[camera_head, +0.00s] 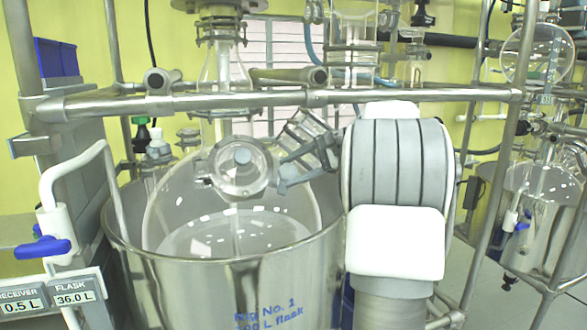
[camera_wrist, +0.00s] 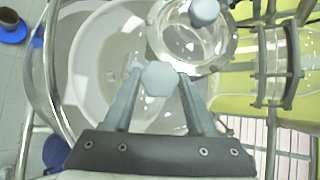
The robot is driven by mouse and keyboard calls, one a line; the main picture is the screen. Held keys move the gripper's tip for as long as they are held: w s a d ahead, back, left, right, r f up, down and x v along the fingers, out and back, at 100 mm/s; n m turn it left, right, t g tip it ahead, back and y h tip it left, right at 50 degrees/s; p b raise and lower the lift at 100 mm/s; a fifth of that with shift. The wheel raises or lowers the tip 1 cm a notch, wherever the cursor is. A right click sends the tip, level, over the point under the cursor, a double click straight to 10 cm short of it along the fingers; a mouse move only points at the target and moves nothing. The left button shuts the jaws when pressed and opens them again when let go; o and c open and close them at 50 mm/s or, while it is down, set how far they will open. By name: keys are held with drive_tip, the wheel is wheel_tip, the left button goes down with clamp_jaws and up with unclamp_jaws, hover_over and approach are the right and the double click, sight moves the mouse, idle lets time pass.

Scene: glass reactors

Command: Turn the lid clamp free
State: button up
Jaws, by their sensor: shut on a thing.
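The lid clamp shows as a grey knob (camera_wrist: 158,78) in the wrist view, at the edge of a round glass port lid (camera_wrist: 218,50). My gripper (camera_wrist: 160,82) has one finger on each side of this knob and is shut on it. A second grey knob (camera_wrist: 203,12) stands on the lid. In the head view the round lid (camera_head: 240,178) sits at the front of the big glass flask, with a grey knob (camera_head: 242,156) on it. My gripper (camera_head: 279,173) reaches its right edge from the right. The held knob is hard to make out there.
The glass flask (camera_head: 170,215) sits inside a steel vessel (camera_head: 190,285). A horizontal steel rail (camera_head: 260,99) crosses above, close to my arm. A white bent handle (camera_head: 75,168) and blue valve lever (camera_head: 42,247) are at left. A second reactor (camera_head: 540,195) stands at right.

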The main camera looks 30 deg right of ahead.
drive_tip(key=o, duration=1.4)
drive_tip(key=v, duration=1.7)
drive_tip(key=shift+s+d+r, duration=0.1)
drive_tip(key=shift+r, duration=0.05)
